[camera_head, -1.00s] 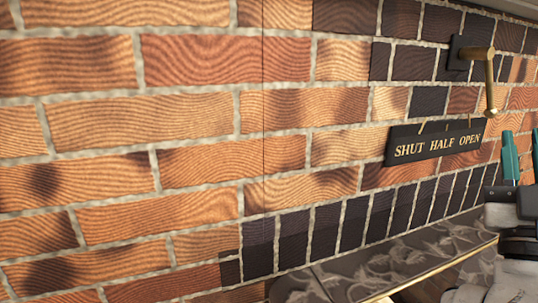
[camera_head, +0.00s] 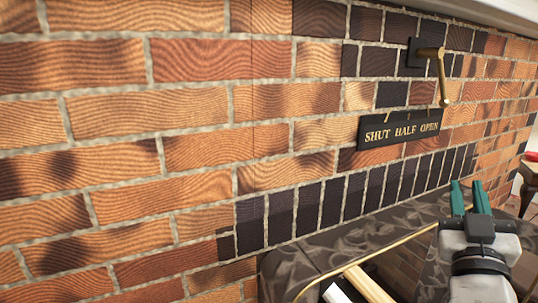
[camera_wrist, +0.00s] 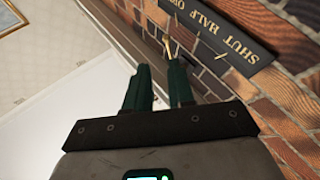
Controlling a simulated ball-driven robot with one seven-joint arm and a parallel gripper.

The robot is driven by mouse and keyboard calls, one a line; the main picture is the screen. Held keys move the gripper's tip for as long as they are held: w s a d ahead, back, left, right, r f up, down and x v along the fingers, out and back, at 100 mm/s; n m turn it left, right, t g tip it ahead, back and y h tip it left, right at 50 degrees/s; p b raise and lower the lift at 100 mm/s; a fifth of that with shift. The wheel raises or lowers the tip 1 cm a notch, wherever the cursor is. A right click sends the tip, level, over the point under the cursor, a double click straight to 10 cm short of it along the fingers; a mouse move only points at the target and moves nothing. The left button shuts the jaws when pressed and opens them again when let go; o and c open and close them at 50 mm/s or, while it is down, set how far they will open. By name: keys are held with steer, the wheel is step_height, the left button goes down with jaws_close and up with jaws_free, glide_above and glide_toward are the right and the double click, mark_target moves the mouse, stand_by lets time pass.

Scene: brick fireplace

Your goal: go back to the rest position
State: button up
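My gripper (camera_head: 467,197) is at the lower right of the head view, with two green fingers pointing up and a gap between them. In the wrist view the fingers (camera_wrist: 160,88) stand apart with nothing between them. It is clear of the brass lever handle (camera_head: 441,78), which hangs down from a dark square plate on the brick wall. Below the lever is a black sign (camera_head: 400,128) reading "SHUT HALF OPEN". The sign also shows upside down in the wrist view (camera_wrist: 225,35).
A brick wall (camera_head: 190,120) fills most of the head view. A dark patterned fireplace surround (camera_head: 290,267) with brass trim juts out below and beside my arm. Something red (camera_head: 531,156) shows at the right edge. A gold frame (camera_wrist: 12,18) hangs at upper left in the wrist view.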

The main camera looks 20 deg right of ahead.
steer(key=s+a+f+n+g+y, duration=0.1)
steer(key=a+f+g+y, duration=0.3)
steer(key=f, duration=1)
steer(key=s+a+f+n+g+y, duration=0.1)
steer(key=f+g+y, duration=0.3)
steer(key=f, duration=1.1)
steer(key=s+a+f+n+g+y, duration=0.4)
steer(key=s+a+f+g+y, duration=0.4)
steer(key=s+a+f, duration=0.7)
step_height(320, 180, up, 35)
steer(key=d+p, duration=0.1)
steer(key=p, duration=3.5)
steer(key=shift+f+t, duration=0.2)
steer(key=shift+t, duration=0.1)
